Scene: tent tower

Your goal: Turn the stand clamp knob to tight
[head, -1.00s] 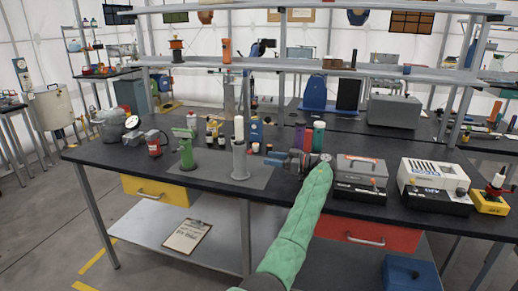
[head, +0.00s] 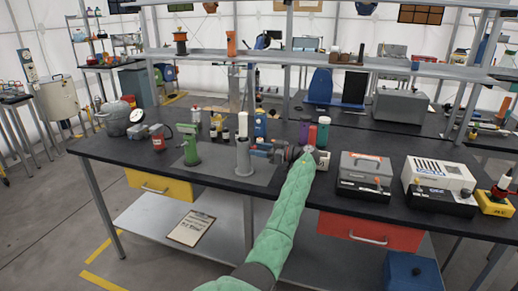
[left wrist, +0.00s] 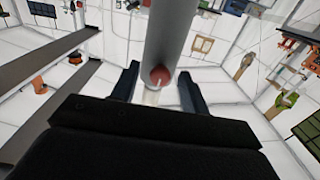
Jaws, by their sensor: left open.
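The stand is a grey upright post (head: 243,158) on a flat grey plate on the black bench. My left gripper (head: 257,149) is just right of the post, its fingers pointing left towards it; the green-sleeved arm comes up from below. In the left wrist view, a round red knob (left wrist: 160,76) shows against the grey post (left wrist: 173,30). The open dark fingers of my left gripper (left wrist: 158,88) lie to either side of the knob, with visible gaps; contact does not show. The knob is too small to make out in the head view. My right gripper is not in view.
A green stand (head: 189,146) is left of the post. Bottles, including a red one (head: 312,133), stand behind the gripper. A grey box (head: 364,167) and a white device (head: 438,176) are to the right. A shelf (head: 330,63) spans above the bench.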

